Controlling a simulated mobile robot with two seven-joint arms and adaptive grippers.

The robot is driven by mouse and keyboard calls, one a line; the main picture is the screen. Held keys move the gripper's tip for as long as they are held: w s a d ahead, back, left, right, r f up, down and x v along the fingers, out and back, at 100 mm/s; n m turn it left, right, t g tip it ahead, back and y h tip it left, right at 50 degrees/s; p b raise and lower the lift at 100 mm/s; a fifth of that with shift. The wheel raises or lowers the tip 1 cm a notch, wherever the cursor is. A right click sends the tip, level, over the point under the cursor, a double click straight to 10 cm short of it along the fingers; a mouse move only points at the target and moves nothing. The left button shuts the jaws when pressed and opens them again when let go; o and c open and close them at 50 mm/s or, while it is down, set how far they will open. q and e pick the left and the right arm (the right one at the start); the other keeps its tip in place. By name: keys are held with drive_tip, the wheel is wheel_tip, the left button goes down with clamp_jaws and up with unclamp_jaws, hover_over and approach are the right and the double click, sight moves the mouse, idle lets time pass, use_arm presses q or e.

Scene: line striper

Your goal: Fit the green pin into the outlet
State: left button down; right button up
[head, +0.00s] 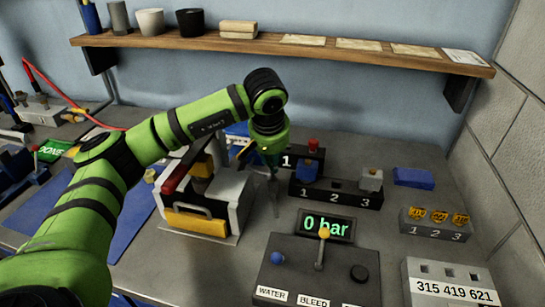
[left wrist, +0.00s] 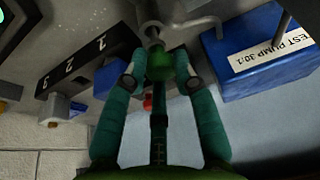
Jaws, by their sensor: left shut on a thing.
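My left gripper (head: 270,163) points down beside the white and black machine in the head view. In the left wrist view its two teal fingers (left wrist: 160,66) are shut on the green pin (left wrist: 159,61), which shows as a short green piece between the tips. A grey metal fitting (left wrist: 152,30) with a bent pipe lies right at the pin's far end and looks like the outlet. I cannot tell whether the pin touches it or sits inside it. In the head view the pin is hidden by the gripper. My right gripper is not in view.
A blue box labelled as a test pump (left wrist: 260,60) stands close to the fingers. A black numbered rack (head: 335,195) stands right of the gripper. A control panel with a 0 bar display (head: 326,226) is in front. A wooden shelf (head: 290,46) runs along the wall above.

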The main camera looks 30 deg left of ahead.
use_arm(q)
drive_tip(key=shift+f+b, duration=0.95)
drive_tip(key=shift+f, duration=0.3)
idle(0.6)
drive_tip(key=c, duration=0.9)
unclamp_jaws()
drive_tip(key=o, duration=0.3)
drive_tip(key=shift+r, duration=0.1)
drive_tip(key=shift+p+v, duration=2.1)
drive_tip(key=shift+v, duration=1.4)
